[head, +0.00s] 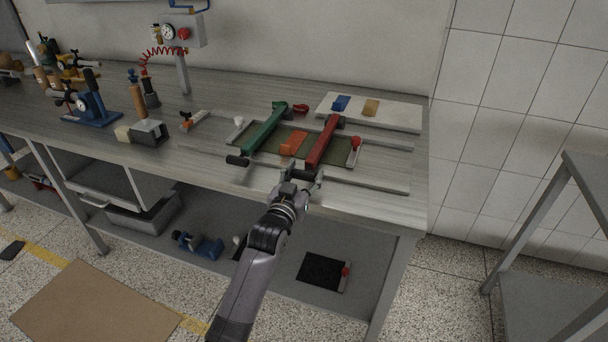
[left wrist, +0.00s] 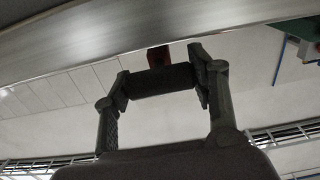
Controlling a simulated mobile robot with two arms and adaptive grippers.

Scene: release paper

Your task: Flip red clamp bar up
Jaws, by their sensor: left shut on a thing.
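The red clamp bar (head: 322,142) lies low across the dark green plate of the fixture on the workbench, its near end pointing at the bench's front edge. My left gripper (head: 301,179) is at that near end, above the front of the bench. In the left wrist view, my left gripper (left wrist: 165,82) is shut on the bar's black handle (left wrist: 163,81), with the fingers at its two ends. A bit of the red bar (left wrist: 158,57) shows behind the handle. In the head view the gripper partly hides the handle. My right gripper is not in view.
A green clamp bar (head: 263,130) with a black handle (head: 237,161) lies left of the red one. An orange block (head: 293,143) sits between them. A red ball knob (head: 356,141) stands at right. A white board (head: 385,116) with blue and tan blocks lies behind.

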